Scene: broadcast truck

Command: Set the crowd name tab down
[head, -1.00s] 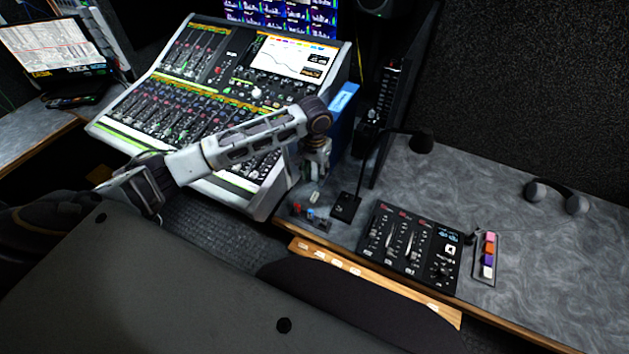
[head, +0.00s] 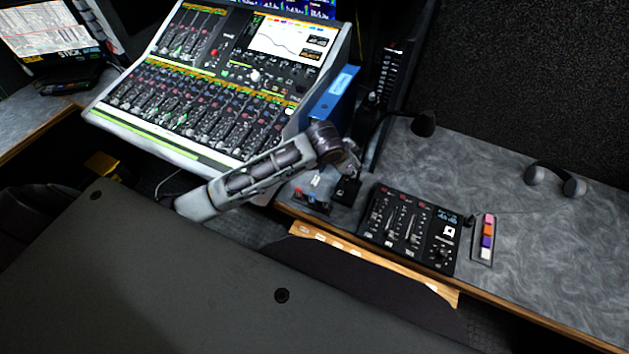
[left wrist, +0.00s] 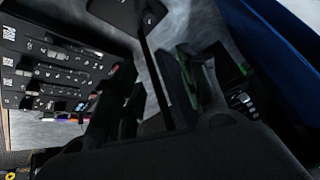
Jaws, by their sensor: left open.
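My left gripper (head: 350,165) is open, low over the desk beside the gooseneck microphone base (head: 347,189). In the left wrist view its fingers (left wrist: 158,92) stand apart with nothing gripped that I can make out; the thin microphone stem runs through the space between them, and I cannot tell whether they touch it. A small white tab (head: 316,180) lies on the desk left of the microphone base. Several pale tabs (head: 320,237) sit along the wooden front edge. Their lettering is too small to tell which is the crowd name tab. My right gripper is out of view.
A small black fader panel (head: 409,229) stands right of the microphone, with a narrow holder of coloured tabs (head: 487,238) beside it. A small box with red and blue buttons (head: 311,201) is near the edge. The large mixing console (head: 200,95) and blue binder (head: 334,95) stand behind.

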